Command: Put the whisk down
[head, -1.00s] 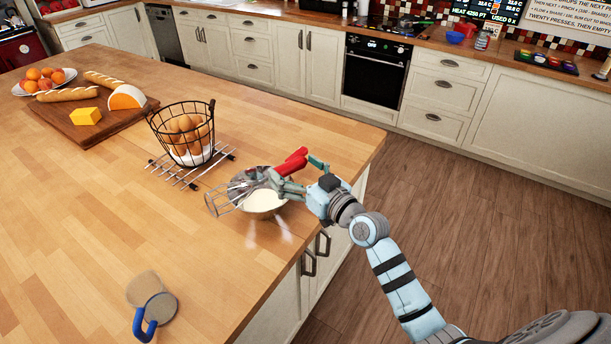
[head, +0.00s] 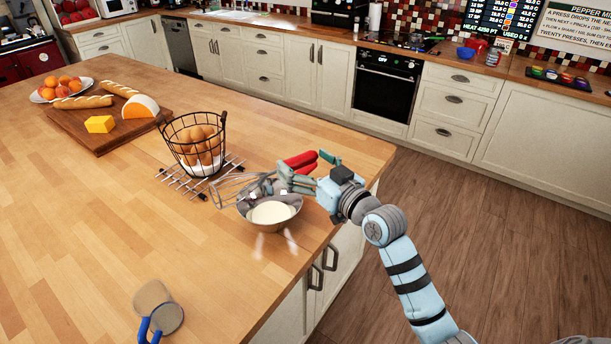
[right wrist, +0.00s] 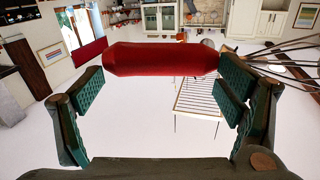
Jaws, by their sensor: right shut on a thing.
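The whisk has a red handle (head: 300,160) and wire loops (head: 233,188). My right gripper (head: 290,180) is shut on it and holds it tilted, with the loops pointing left, near the bowl's far side in the picture. Whether the loops touch the wire rack or counter is unclear. In the right wrist view the red handle (right wrist: 160,60) spans between the green finger pads (right wrist: 160,95), and some wires (right wrist: 290,62) show at the right. My left gripper is not in view.
A metal bowl (head: 292,216) with white contents stands near the island's edge. A wire basket of eggs (head: 172,135) stands on a wire rack (head: 185,186). The wooden counter (head: 100,220) left of the bowl is bare.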

